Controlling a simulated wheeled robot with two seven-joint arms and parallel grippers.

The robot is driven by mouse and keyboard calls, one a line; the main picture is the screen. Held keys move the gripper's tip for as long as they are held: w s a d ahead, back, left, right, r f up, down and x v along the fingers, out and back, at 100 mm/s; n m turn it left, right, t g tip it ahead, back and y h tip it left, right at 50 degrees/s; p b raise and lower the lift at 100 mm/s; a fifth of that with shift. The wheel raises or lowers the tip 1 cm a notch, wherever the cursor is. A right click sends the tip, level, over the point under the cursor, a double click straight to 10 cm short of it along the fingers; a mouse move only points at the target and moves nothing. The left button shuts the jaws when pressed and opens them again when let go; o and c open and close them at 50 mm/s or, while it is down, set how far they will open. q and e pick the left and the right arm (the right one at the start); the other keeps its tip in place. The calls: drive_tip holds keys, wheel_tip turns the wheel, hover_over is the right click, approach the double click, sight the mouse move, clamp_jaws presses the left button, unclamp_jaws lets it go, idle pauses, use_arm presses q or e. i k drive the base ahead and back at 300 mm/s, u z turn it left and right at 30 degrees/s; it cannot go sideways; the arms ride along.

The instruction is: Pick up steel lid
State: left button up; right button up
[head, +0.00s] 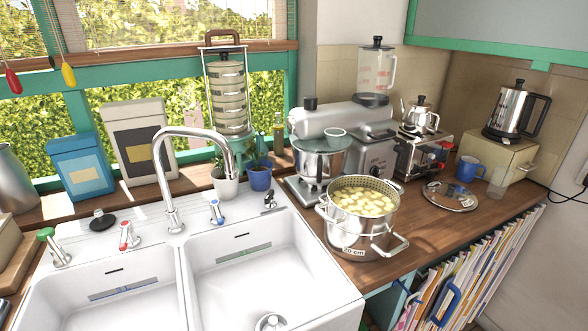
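The steel lid (448,197) is a round, shiny disc lying on the wooden counter, right of the steel pot (362,240). It looks flat on the counter, apart from the pot, with a small handle or knob near its right side. The pot is uncovered and holds a perforated insert with pale yellow chunks. Neither of my grippers is in the head view, so their place relative to the lid does not show.
A blue mug (470,167) and a glass (497,181) stand behind and right of the lid. A toaster (415,155) and stand mixer (345,140) are behind the pot. The white double sink (262,281) fills the left front. Bare counter (432,226) lies in front of the lid.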

sight(450, 196)
drive_tip(key=z, duration=1.25)
